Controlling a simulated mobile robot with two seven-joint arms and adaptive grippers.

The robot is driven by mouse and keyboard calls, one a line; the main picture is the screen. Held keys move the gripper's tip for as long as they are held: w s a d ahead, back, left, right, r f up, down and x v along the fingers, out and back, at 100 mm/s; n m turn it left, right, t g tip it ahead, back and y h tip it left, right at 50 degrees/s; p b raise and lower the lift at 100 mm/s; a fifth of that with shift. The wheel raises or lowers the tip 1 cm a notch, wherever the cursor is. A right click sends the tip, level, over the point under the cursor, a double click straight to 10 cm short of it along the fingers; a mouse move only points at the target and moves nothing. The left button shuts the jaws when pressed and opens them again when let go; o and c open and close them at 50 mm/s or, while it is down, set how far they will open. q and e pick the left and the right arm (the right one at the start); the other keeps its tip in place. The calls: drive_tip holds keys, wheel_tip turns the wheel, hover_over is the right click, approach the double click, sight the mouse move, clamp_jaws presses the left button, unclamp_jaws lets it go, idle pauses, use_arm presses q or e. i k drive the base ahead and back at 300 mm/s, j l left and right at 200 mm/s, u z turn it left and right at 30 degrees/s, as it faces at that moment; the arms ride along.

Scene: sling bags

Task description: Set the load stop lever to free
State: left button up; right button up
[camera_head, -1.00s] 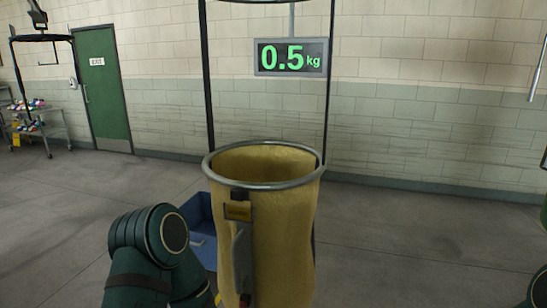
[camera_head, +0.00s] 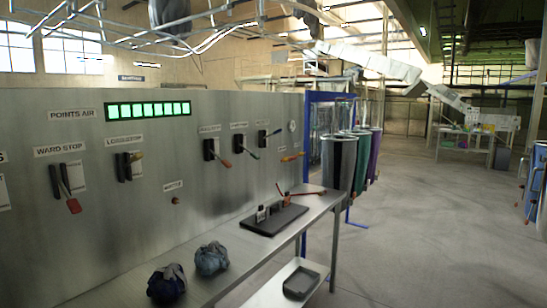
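The load stop lever (camera_head: 128,168) is on the grey metal panel in the head view, below a label (camera_head: 124,140) that reads LOAD STOP. It has a dark body and a short yellow-orange handle (camera_head: 134,156) pointing right. Its exact setting is too small to read. The ward stop lever (camera_head: 66,190), with a red handle hanging down to the right, is to its left. Neither of my grippers is in view.
A lit green points-air display (camera_head: 148,110) is above the levers. Several more levers (camera_head: 216,152) are further right. A metal bench (camera_head: 222,284) runs below the panel, holding two cloth bundles (camera_head: 167,282) (camera_head: 211,258) and a black device (camera_head: 274,219). Hanging bags (camera_head: 339,162) are beyond it; the floor at right is clear.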

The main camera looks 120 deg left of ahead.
sight(138, 156)
drive_tip(key=u, duration=1.85)
drive_tip(key=j+u, duration=0.1)
drive_tip(key=u, duration=0.5)
drive_tip(key=j+u, duration=0.1)
drive_tip(key=u, duration=1.15)
drive_tip(key=j+u, duration=0.1)
drive_tip(key=u, duration=1.1)
drive_tip(key=l+u, duration=0.1)
drive_tip(key=u, duration=0.3)
drive_tip(key=i+l+u, duration=0.1)
drive_tip(key=u, duration=0.3)
drive_tip(key=l+u, duration=0.2)
drive_tip(key=u, duration=0.15)
drive_tip(key=l+u, duration=0.3)
drive_tip(key=l, duration=0.15)
drive_tip(key=k+l+u, duration=0.1)
drive_tip(key=l+u, duration=0.15)
drive_tip(key=l, duration=0.55)
drive_tip(key=k+l+u, duration=0.1)
drive_tip(key=l, duration=0.3)
drive_tip(key=k+l, duration=0.15)
drive_tip(key=l, duration=0.6)
drive_tip(key=k+u, duration=0.05)
